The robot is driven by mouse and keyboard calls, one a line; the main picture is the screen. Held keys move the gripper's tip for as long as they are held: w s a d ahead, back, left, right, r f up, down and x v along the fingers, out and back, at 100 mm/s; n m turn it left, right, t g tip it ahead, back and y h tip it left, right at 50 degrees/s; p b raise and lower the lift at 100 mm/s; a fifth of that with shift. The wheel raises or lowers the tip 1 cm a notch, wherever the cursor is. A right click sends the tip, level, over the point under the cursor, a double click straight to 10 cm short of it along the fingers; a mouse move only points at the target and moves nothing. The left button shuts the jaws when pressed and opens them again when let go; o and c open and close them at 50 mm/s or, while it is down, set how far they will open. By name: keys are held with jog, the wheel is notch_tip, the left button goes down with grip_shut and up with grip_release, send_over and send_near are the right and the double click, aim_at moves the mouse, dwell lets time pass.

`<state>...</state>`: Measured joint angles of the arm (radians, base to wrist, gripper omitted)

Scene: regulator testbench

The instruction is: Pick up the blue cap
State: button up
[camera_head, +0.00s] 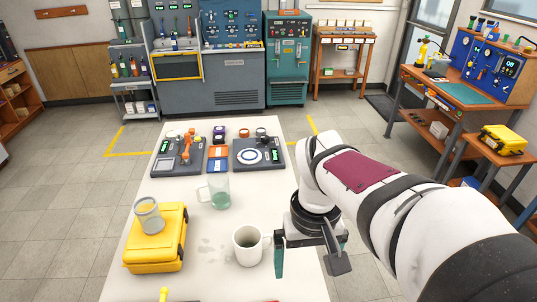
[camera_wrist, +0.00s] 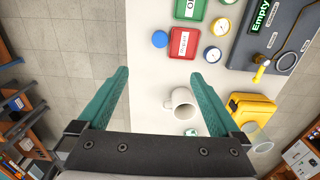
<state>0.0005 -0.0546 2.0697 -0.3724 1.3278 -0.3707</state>
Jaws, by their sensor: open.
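The blue cap (camera_wrist: 160,39), a small round blue disc, lies on the white table in the wrist view, close to the table edge and just left of the red card (camera_wrist: 184,42). I cannot make it out in the head view. My gripper (camera_head: 309,252) is open and empty, pointing down near the table's right edge, right of the white mug (camera_head: 247,245). In the wrist view, my gripper's green fingers (camera_wrist: 160,74) are spread wide. The cap shows beyond the fingertips, roughly in line with the gap between them, with nothing covering it.
The white mug (camera_wrist: 182,103) stands close to the cap's side of the table. A yellow case (camera_head: 155,240) bears a clear jar (camera_head: 149,215). A green glass mug (camera_head: 219,192) stands farther back.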

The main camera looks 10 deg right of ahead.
jog(key=s+a+f+m+y, duration=0.1)
jog(key=s+m, duration=0.1)
jog(key=s, duration=0.5)
jog(key=s+a+f+m, duration=0.1)
jog(key=s+a+m, duration=0.1)
jog(key=s, duration=0.6)
jog(key=shift+s+a+f+m+y, duration=0.15)
jog(key=shift+a+f+m+y, duration=0.2)
jog(key=shift+m, duration=0.45)
jog(key=shift+d+r, duration=0.1)
jog(key=shift+c, duration=0.7)
